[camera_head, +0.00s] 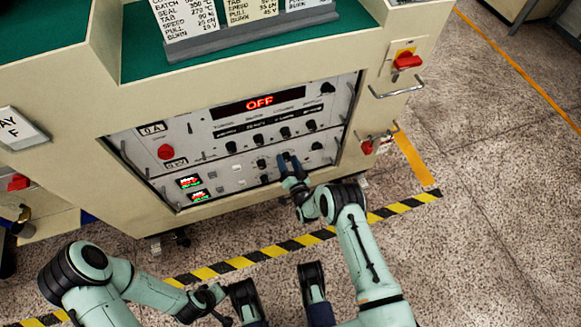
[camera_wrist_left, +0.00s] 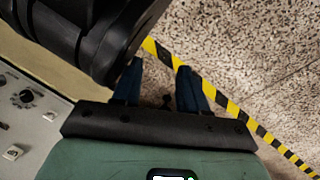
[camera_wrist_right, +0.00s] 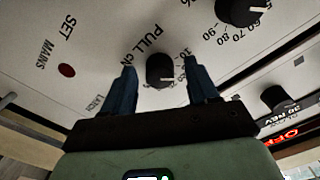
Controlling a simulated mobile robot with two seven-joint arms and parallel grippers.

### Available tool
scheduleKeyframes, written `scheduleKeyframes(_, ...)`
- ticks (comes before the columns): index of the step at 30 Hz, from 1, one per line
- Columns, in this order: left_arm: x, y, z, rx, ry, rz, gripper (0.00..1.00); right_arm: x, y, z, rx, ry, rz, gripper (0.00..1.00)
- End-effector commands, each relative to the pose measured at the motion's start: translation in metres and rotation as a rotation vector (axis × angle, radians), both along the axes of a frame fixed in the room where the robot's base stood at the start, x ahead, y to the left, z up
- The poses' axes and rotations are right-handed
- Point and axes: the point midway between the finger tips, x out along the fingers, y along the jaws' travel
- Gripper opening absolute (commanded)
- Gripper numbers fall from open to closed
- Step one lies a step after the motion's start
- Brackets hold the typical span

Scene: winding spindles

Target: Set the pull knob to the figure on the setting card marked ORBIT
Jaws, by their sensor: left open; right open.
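The pull knob (camera_wrist_right: 160,70), black and round with the label PULL above it, shows between the fingers of my right gripper (camera_wrist_right: 160,66) in the right wrist view. The fingers are open on either side of it; contact cannot be told. In the head view my right gripper (camera_head: 289,163) is at the lower panel and covers part of it. My left gripper (camera_wrist_left: 160,85) is open and empty over the floor. Setting cards (camera_head: 186,22) stand on top of the cabinet; their headings are cut off, so the ORBIT card cannot be told.
The panel (camera_head: 225,143) carries several other knobs, a red knob (camera_head: 165,152) and a display (camera_head: 259,103) reading OFF. A metal handle (camera_head: 398,90) juts out at the right. Striped floor tape (camera_head: 240,262) runs before the cabinet.

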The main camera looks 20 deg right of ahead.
Motion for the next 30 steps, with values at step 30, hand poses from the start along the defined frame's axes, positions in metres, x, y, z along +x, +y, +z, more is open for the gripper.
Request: scheduleKeyframes(30,0.006,-0.024,0.059,-0.040,-0.047,-0.039,0.43,-0.133,-0.004,0.000,0.000,0.001,0.001,0.59)
